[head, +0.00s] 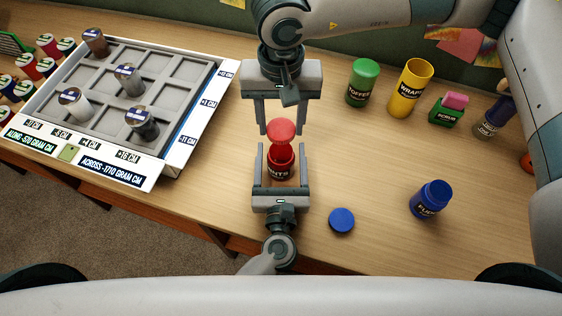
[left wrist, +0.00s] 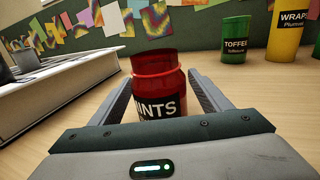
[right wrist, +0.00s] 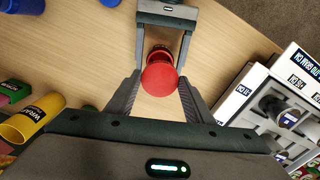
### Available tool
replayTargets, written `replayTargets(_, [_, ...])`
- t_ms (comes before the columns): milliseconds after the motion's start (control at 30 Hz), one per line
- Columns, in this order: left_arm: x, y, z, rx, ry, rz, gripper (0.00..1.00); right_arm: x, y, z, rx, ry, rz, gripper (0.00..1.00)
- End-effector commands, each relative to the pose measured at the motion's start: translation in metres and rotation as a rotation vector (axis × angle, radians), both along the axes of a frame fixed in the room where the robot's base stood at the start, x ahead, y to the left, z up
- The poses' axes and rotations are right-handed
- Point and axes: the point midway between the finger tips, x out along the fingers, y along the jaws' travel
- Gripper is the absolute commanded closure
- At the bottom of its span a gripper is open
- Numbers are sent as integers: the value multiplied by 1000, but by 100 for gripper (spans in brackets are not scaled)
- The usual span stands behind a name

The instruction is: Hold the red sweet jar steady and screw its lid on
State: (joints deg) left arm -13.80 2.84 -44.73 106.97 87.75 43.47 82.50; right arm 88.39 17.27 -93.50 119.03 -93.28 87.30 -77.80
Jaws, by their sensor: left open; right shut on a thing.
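The red jar (head: 281,168), with a dark label, stands upright and open on the wooden table; it also shows in the left wrist view (left wrist: 158,85). My left gripper (head: 282,152) is low at the table, its fingers open on either side of the jar with a gap to it. The red lid (head: 281,131) is in my right gripper (head: 281,128), which is shut on it above the jar. In the right wrist view the lid (right wrist: 160,78) sits between the fingertips and hides much of the jar. The lid is not seen in the left wrist view.
A blue lid (head: 341,220) and a blue jar (head: 430,199) are to the right. A green jar (head: 362,83), a yellow open container (head: 409,90) and a green box (head: 446,111) stand at the back. A grey gridded tray (head: 190,111) fills the left.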

Motion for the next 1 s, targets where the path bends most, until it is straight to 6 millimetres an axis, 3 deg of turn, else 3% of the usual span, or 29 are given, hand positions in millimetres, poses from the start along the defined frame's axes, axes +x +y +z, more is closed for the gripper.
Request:
replayTargets(200, [14,0,0,-1,0,0,29,0,0,0,0,0,0,73])
replayTargets(500, [15,0,0,0,0,0,29,0,0,0,0,0,0,73])
replayTargets(533, [15,0,0,0,0,0,31,0,0,0,0,0,0,73])
replayTargets(700, [15,0,0,0,0,0,72,0,0,0,0,0,0,73])
replayTargets(800, [15,0,0,0,0,0,91,0,0,0,0,0,0,73])
replayTargets(1000, [15,0,0,0,0,0,92,-1,0,-9,-1,3,0,73])
